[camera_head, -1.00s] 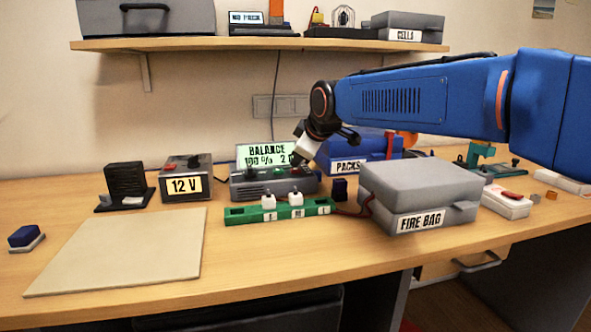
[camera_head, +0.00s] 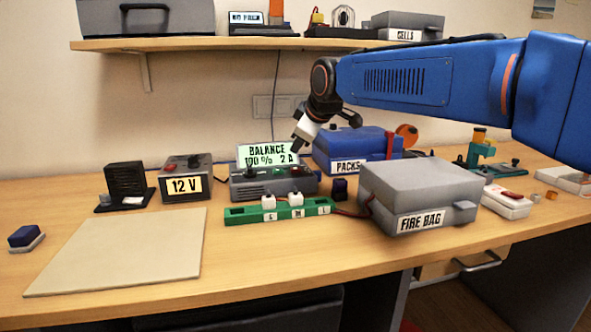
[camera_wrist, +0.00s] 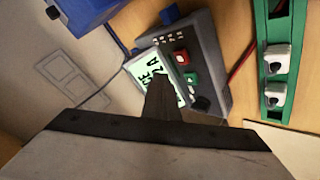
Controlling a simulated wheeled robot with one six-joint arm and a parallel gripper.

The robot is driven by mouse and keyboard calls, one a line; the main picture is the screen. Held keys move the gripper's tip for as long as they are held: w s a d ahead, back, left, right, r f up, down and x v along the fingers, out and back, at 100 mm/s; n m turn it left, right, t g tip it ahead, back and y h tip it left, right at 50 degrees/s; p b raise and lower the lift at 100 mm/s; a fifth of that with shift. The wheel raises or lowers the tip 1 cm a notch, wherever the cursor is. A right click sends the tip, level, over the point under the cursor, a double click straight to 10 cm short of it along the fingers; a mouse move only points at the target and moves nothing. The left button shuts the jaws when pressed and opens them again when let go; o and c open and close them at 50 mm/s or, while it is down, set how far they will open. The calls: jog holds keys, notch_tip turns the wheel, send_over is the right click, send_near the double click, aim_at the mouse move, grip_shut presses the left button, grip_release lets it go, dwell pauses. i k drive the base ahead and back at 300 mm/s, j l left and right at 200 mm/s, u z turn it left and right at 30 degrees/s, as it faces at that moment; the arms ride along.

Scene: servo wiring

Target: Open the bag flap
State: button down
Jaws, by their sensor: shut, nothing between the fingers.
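The grey bag labelled FIRE BAG (camera_head: 420,190) sits closed on the right half of the bench, with its lid down and a small tab (camera_head: 465,206) at its front right. A red wire runs into its left side. My gripper (camera_head: 297,147) is shut and empty, raised just above the grey charger, to the left of and behind the bag. In the wrist view my gripper (camera_wrist: 162,85) points at the charger's display, and the bag is out of that view.
The charger (camera_head: 273,184) shows BALANCE 100 %. A green balance board (camera_head: 240,216) with white plugs lies before it. A blue PACKS box (camera_head: 335,146) stands behind the bag. A beige mat (camera_head: 125,250) covers the left front. A shelf (camera_head: 220,43) hangs above.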

aim_at(404, 186)
jog(key=k+l, duration=0.15)
jog(key=l, duration=0.25)
jog(key=k+l, duration=0.15)
jog(key=l, duration=0.25)
jog(key=k+l, duration=0.1)
jog(key=l, duration=0.3)
jog(key=k+l, duration=0.15)
jog(key=l, duration=0.25)
jog(key=k+l, duration=0.15)
jog(key=l, duration=0.25)
